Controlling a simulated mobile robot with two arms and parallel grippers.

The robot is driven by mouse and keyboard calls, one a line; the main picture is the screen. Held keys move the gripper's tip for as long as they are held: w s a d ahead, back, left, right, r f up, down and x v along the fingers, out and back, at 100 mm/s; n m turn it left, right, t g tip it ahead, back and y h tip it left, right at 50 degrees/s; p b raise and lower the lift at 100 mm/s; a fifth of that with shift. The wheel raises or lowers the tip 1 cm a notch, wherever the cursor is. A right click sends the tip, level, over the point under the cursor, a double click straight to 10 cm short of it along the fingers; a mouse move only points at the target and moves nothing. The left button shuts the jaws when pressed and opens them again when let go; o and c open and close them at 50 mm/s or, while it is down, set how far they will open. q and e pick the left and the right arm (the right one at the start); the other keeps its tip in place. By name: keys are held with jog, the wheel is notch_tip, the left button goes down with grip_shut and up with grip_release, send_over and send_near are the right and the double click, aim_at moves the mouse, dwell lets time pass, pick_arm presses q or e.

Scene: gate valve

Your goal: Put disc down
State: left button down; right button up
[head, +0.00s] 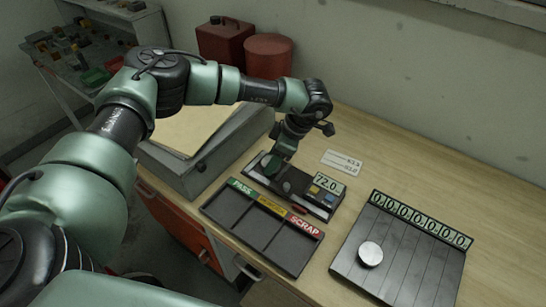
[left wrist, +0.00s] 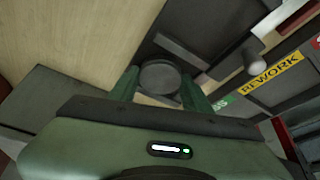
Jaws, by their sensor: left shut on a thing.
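My left gripper (head: 272,165) is shut on a dark grey round disc (left wrist: 160,77), held between its two green fingers in the left wrist view. In the head view it is low over the left end of a dark gauge device (head: 296,187) whose display reads 72.0. I cannot tell whether the disc touches the device. A sorting tray (head: 262,236) with PASS, REWORK and SCRAP labels lies in front of the device. Another, silver disc (head: 370,253) lies on the dark laned panel (head: 415,262) at the right. My right gripper is not in view.
A white card (head: 342,161) lies behind the device. A grey case (head: 195,165) stands left of it, with red containers (head: 225,40) at the back. The wooden bench (head: 430,175) is clear behind the laned panel, whose row of displays shows zeros.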

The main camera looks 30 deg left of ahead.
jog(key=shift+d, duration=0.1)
pick_arm(q)
jog(key=shift+f, duration=0.1)
jog(key=c, duration=0.9)
grip_release()
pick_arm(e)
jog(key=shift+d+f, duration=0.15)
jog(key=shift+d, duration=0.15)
pick_arm(q)
jog(key=shift+d+r, duration=0.1)
jog(key=shift+r, duration=0.2)
jog(key=shift+d+r+b, duration=0.2)
jog(key=shift+r+b, duration=0.1)
jog(key=shift+b, duration=0.1)
jog(key=b+v, duration=0.3)
jog(key=v, duration=0.8)
jog(key=shift+r+b, duration=0.1)
jog(key=shift+b, duration=0.3)
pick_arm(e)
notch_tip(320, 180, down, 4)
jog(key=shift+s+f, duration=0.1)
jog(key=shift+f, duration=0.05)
